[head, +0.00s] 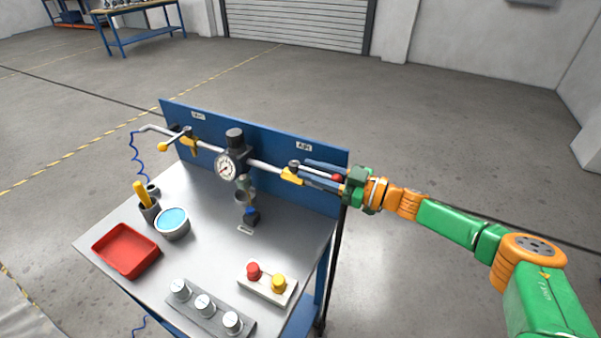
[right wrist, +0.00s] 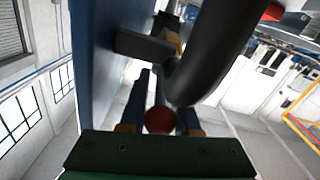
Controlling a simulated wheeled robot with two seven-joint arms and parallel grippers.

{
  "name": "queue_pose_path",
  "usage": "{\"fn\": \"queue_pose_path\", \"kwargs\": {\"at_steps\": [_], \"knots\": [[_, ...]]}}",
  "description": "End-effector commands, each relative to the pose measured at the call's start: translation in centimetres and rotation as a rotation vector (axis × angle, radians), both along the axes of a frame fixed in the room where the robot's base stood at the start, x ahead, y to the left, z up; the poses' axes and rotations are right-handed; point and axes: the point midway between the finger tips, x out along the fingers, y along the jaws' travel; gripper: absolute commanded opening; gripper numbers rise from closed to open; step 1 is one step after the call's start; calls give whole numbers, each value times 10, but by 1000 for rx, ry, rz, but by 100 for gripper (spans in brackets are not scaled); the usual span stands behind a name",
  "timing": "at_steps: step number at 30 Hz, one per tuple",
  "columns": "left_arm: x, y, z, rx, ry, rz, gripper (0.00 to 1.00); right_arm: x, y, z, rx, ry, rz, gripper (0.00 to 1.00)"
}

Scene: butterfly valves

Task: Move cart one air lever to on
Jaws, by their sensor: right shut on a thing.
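The cart (head: 207,238) has a blue back panel (head: 260,150) carrying a pipe with valves. At the right end of the pipe, under a small label (head: 303,146) that seems to read AIR, is a yellow-bodied valve (head: 291,176). Its lever ends in a red knob (head: 337,177). My right gripper (head: 312,172) reaches in from the right, shut on the lever, with a dark blue finger on either side. In the right wrist view, the red knob (right wrist: 158,120) sits between the fingers, near the palm. My left gripper is out of view.
A gauge (head: 226,168) and regulator stand mid-pipe. A yellow-knobbed lever (head: 170,141) is at the left. The cart top holds a red tray (head: 125,251), a blue-topped tin (head: 173,222), a button block (head: 267,284) and several round silver pieces (head: 204,305). Floor right of the cart is clear.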

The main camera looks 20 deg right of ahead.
Motion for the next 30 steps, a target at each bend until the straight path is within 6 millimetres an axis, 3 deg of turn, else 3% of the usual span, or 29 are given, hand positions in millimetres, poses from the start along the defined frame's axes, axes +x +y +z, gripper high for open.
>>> {"fn": "queue_pose_path", "kwargs": {"at_steps": [16,17,18,26,30], "knots": [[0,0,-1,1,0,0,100,-1,-5,0,1,-1,9,0],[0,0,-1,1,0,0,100,-1,-5,1,1,-1,9,36],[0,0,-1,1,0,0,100,-1,-5,1,1,-1,9,43],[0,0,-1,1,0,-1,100,-1,-5,0,0,0,10,43],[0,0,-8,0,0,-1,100,-13,-20,-4,-2,1,6,43]]}}
